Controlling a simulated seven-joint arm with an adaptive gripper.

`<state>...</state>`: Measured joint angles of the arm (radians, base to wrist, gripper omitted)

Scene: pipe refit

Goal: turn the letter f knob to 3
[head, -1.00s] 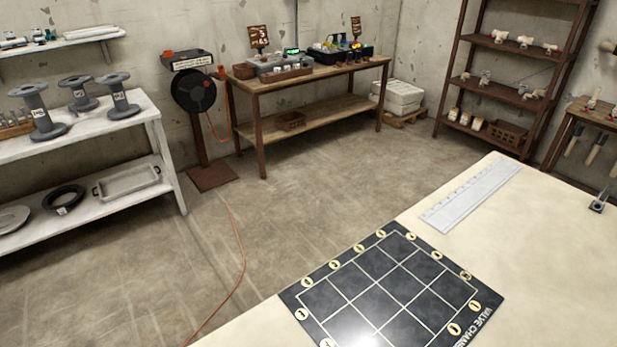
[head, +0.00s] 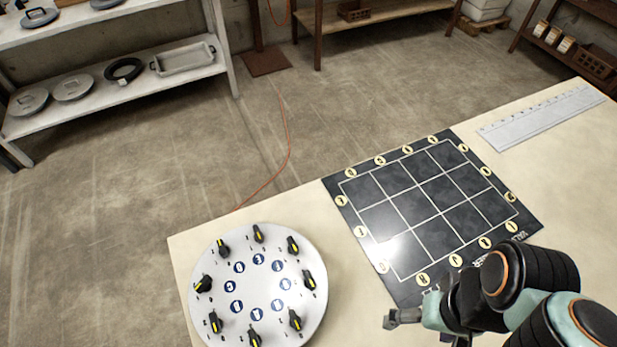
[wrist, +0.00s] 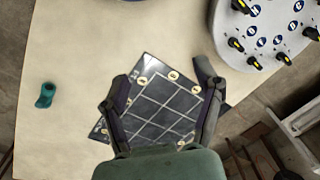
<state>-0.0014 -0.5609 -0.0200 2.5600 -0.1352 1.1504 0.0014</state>
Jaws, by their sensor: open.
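A round pale grey knob plate (head: 258,290) lies on the table at the lower middle of the head view. It carries a ring of several black knobs with yellow pointer marks, and small blue letter discs (head: 239,267) inside the ring. The letters are too small to tell which knob is f or where it points. The plate also shows cut off at the upper right of the wrist view (wrist: 222,35). My gripper (head: 389,319) is right of the plate, apart from it. In the wrist view its fingers (wrist: 160,70) are open and empty above the dark mat.
A dark gridded mat (head: 410,190) with round number markers lies right of the plate. A white ruler (head: 540,118) lies at the far right of the table. A small teal object (wrist: 45,95) is on the table in the wrist view. Grey shelves (head: 150,60) stand beyond the floor.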

